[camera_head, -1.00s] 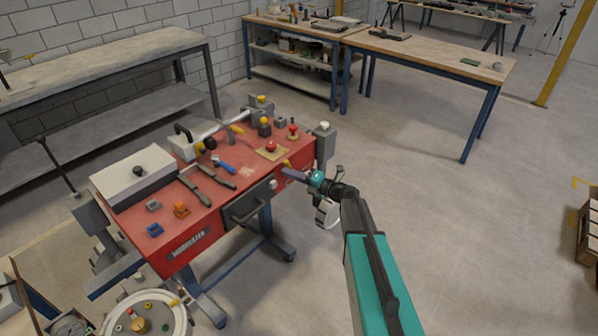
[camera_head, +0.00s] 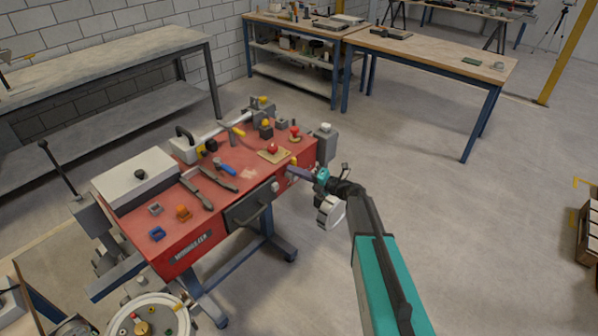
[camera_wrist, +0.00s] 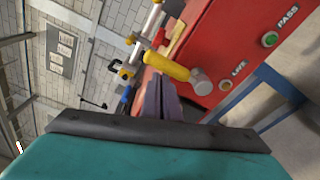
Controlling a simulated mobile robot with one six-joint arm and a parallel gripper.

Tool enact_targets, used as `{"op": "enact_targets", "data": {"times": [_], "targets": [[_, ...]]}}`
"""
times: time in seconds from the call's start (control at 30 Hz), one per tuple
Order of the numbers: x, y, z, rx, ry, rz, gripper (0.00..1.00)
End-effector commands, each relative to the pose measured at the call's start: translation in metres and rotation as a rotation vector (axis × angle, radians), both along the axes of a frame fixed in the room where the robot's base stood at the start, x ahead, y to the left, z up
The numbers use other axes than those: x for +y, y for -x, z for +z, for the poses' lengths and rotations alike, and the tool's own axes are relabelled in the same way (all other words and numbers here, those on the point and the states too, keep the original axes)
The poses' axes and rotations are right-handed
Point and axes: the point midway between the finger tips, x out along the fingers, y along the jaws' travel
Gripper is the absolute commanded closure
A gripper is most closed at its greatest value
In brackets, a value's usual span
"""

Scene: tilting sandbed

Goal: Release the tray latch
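A yellow handle with a grey round end (camera_wrist: 165,65), which looks like the tray latch, sticks out from the red bench side in the wrist view. In the head view a small yellow part (camera_head: 293,161) shows at the bench's right front edge. My gripper (camera_wrist: 158,82) has purple fingers close together, with their tips right at the handle. It also shows in the head view (camera_head: 292,171), at the bench's right front corner. The handle partly hides the tips, so I cannot tell whether they grip it.
The red bench (camera_head: 245,172) carries a white box (camera_head: 135,180), hand tools and a red button (camera_head: 272,148). A grey drawer front with a handle (camera_head: 250,205) is left of my gripper. Green PASS (camera_wrist: 270,39) and LIVE (camera_wrist: 225,85) buttons sit nearby.

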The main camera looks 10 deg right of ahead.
Motion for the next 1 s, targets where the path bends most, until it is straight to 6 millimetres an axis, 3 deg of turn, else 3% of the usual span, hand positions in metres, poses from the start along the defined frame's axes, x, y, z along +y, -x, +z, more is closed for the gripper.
{"op": "enact_targets", "data": {"times": [0.5,0.93,1.0], "targets": [[0.000,-0.005,0.006,-0.008,-0.004,-0.013,1.00],[0.037,0.014,0.004,-0.002,0.000,0.000,1.00],[0.029,0.020,0.001,-0.004,0.001,-0.002,1.00]]}}
